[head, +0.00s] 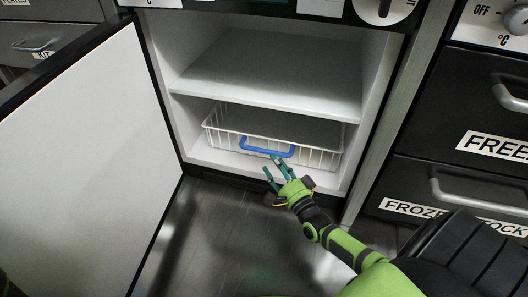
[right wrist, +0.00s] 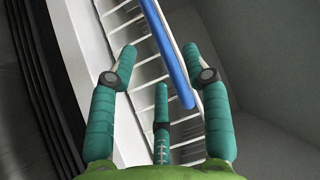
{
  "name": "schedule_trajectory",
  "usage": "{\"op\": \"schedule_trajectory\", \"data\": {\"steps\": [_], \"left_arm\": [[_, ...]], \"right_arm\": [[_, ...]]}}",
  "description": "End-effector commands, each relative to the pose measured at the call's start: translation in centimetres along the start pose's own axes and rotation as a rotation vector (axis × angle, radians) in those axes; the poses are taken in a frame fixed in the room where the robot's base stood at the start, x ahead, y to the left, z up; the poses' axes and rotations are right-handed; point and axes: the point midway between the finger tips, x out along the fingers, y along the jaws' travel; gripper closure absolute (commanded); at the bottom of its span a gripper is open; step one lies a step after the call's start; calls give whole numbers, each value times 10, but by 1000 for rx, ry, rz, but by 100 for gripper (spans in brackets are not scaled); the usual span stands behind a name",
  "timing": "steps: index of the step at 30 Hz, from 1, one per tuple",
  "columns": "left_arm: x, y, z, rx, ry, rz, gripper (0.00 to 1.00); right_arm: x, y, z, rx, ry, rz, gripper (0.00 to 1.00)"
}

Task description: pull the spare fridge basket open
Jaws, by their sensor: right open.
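The spare fridge basket (head: 222,131) is a white wire basket on the fridge floor, below a shelf. It sits inside the fridge, with a blue handle (head: 246,147) on its front. My right gripper (head: 273,170) is open just in front of the basket, close to the handle's lower right part. In the right wrist view the blue handle (right wrist: 167,50) runs slanted between the open teal fingers of the right gripper (right wrist: 160,75), and the white basket wires (right wrist: 118,20) lie behind it. I cannot tell if any finger touches the handle. My left gripper is out of view.
The fridge door (head: 85,165) stands wide open at left. A white shelf (head: 265,80) spans the fridge above the basket. Dark freezer drawers (head: 455,185) with grey handles stand at right, close to my right arm. The dark floor (head: 215,240) in front is clear.

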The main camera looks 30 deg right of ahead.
Motion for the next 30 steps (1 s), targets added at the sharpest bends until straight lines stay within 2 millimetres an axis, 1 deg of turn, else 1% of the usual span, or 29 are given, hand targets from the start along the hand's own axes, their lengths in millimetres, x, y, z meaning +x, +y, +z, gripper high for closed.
{"op": "schedule_trajectory", "data": {"steps": [1,3,6,9,12,19,20,21,23,24,30], "left_arm": [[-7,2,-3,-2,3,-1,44],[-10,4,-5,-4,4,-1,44],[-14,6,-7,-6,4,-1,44],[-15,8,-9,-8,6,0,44],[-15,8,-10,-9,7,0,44],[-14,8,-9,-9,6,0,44],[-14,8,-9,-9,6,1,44],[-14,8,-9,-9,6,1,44],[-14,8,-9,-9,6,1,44],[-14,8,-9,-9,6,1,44],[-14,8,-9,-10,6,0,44]], "right_arm": [[10,3,0,0,1,-5,51],[20,3,0,0,1,-5,51],[34,3,0,0,1,-4,51],[43,2,0,0,1,-2,51],[48,1,0,0,1,-1,51],[48,0,0,0,1,0,51],[48,0,0,0,1,0,55],[48,0,0,0,1,0,71],[48,0,0,0,1,0,95],[48,0,0,0,1,0,100],[48,0,0,-1,1,0,100]]}}
